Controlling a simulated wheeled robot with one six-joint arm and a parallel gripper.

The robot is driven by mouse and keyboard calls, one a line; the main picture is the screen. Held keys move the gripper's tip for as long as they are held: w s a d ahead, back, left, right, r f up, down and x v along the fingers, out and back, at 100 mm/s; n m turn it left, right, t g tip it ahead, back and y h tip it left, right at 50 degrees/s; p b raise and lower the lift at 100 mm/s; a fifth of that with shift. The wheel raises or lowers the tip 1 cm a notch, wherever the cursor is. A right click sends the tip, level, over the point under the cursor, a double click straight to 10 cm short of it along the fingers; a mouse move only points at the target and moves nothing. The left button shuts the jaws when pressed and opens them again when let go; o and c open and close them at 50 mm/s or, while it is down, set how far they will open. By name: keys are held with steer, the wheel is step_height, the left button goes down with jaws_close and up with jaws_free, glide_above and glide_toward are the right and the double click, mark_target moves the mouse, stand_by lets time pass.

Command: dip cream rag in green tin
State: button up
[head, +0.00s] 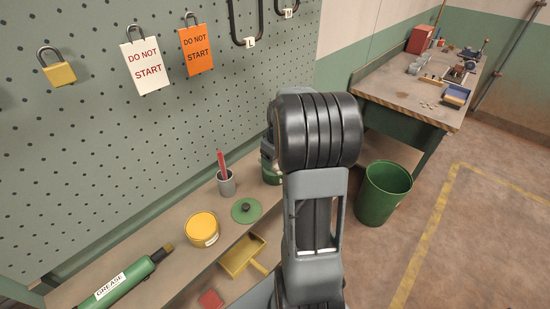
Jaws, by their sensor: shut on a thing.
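The green tin (271,174) stands on the bench by the pegboard, partly hidden behind my arm. A green lid with a dark knob (246,210) lies on the bench in front of it, apart from the tin. A small grey part of my gripper (268,153) shows just above the tin, at the left edge of my arm. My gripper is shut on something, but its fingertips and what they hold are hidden. I cannot make out the cream rag anywhere. Whether anything touches the tin's inside cannot be told.
A grey cup with a red stick (226,184), a yellow tin (202,229) and a green grease tube (117,284) stand or lie left of the lid. A yellow dustpan-like scoop (240,256) is in front. A green bin (383,194) and a workbench (415,95) are at right.

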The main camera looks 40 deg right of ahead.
steer(key=shift+f+b, duration=0.45)
steer(key=shift+f, duration=0.1)
stand_by(1.3)
steer(key=shift+r, duration=0.1)
steer(key=shift+r+p, duration=2.55)
steer(key=shift+r, duration=0.95)
steer(key=shift+a+f, duration=0.1)
